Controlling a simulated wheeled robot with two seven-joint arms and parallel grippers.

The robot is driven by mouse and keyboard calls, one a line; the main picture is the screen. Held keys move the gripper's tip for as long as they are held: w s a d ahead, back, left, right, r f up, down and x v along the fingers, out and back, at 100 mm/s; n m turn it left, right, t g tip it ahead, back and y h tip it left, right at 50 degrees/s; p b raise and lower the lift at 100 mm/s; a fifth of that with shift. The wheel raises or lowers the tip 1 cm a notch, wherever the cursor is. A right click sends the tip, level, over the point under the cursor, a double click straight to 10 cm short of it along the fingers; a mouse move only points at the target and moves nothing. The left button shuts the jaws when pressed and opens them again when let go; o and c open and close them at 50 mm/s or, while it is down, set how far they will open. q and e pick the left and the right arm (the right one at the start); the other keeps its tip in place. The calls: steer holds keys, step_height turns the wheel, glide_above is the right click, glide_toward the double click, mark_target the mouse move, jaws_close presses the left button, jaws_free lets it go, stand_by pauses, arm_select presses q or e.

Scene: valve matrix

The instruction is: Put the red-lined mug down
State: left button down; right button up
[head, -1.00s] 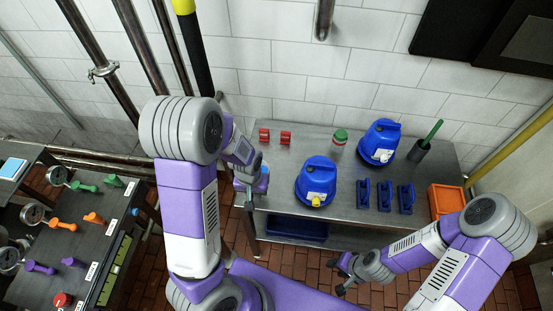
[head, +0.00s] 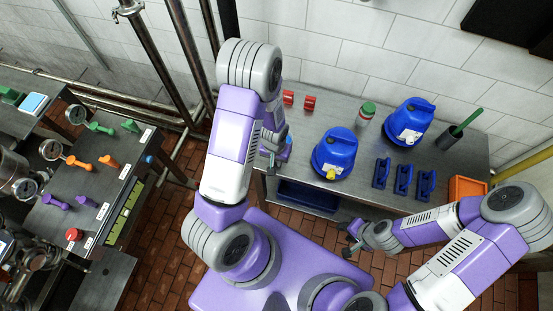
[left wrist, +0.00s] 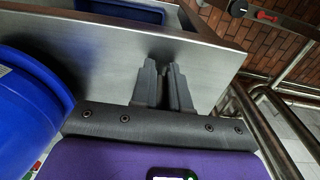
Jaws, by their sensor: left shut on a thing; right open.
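My left gripper (head: 270,163) is at the left end of the steel table (head: 340,104), left of the nearer blue jug. In the left wrist view its two dark fingers (left wrist: 164,88) are close together in front of the bare steel top. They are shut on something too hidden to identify. A small blue patch (head: 285,150) shows beside the hand in the head view; I cannot tell what it belongs to. I cannot make out a red-lined mug in either view. My right gripper (head: 352,236) is open and empty, in front of the table.
Two blue jugs (head: 335,153) (head: 408,121), two small red things (head: 309,102), a green-lidded jar (head: 366,113), several blue holders (head: 403,180) and an orange bin (head: 466,188) are on the table. A bench (head: 90,215) with coloured valve handles stands at left. Pipes run behind my left arm.

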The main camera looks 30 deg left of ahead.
arm_select(q)
steer(key=shift+f, duration=0.2)
steer(key=c, duration=1.1)
jaws_free()
steer(key=shift+r, duration=0.1)
